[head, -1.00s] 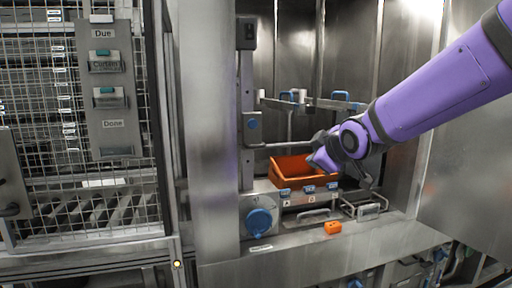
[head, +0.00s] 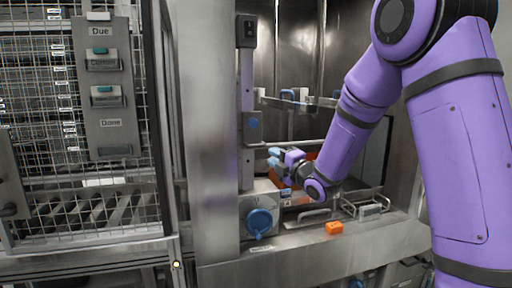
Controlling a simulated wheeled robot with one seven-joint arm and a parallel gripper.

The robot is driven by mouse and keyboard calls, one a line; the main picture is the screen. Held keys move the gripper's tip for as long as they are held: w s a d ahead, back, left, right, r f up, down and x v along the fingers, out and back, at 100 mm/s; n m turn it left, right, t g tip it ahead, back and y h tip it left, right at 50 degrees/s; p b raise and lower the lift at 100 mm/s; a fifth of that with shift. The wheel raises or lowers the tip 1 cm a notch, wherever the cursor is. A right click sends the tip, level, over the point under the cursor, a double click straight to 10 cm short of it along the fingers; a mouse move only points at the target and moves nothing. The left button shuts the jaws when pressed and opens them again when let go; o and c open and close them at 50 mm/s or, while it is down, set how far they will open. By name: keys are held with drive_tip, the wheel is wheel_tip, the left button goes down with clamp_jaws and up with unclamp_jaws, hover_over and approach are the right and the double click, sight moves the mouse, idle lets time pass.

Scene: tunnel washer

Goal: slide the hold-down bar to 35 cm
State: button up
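A grey horizontal bar (head: 312,143) runs right from the upright column (head: 247,90) inside the washer opening; I take it for the hold-down bar. My gripper (head: 273,157) points left, just below the bar and right of the column. Its two bluish fingertips look apart, with nothing visible between them. I cannot tell whether it touches the bar. No readable centimetre scale shows.
An orange bin (head: 309,157) is mostly hidden behind my gripper and forearm. A blue round knob (head: 259,222) is on the front panel below. A small orange block (head: 334,228) lies on the ledge. A wire-mesh cage (head: 75,195) stands at left.

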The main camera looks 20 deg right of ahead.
sight(256, 146)
drive_tip(key=x, duration=0.9)
drive_tip(key=shift+w+a+r, duration=0.1)
drive_tip(key=shift+w, duration=0.2)
